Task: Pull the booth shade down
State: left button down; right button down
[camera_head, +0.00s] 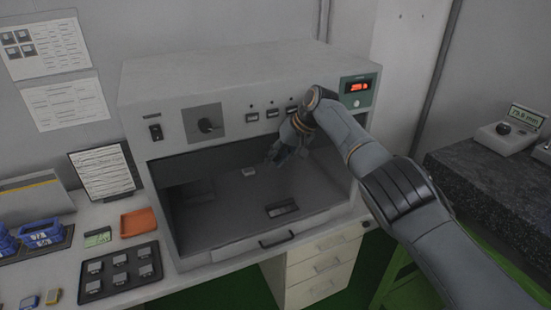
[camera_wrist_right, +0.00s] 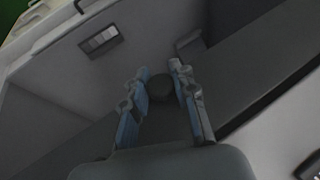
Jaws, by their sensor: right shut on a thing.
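The booth (camera_head: 240,85) is a grey box with a control panel above an open front. Its shade (camera_head: 205,162) is a dark strip along the top of the opening, mostly raised, with the inside visible below it. My right gripper (camera_head: 277,155) is at the shade's middle, in front of the opening. In the right wrist view, the shade (camera_wrist_right: 250,75) is a dark band, and a dark round knob (camera_wrist_right: 160,88) sits between the fingers of my right gripper (camera_wrist_right: 161,73). The gripper is shut on this knob. My left gripper is out of view.
Inside the booth, small parts lie on the floor (camera_head: 230,205). A drawer handle (camera_head: 277,239) is below the opening. Left on the bench are a black tray (camera_head: 119,274) of modules, an orange tray (camera_head: 139,222) and blue bins (camera_head: 42,232). A dark stone table (camera_head: 490,180) stands right.

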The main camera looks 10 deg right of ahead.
jog(key=shift+r, duration=0.15)
jog(key=c, duration=1.1)
grip_release()
jog(key=v, duration=1.2)
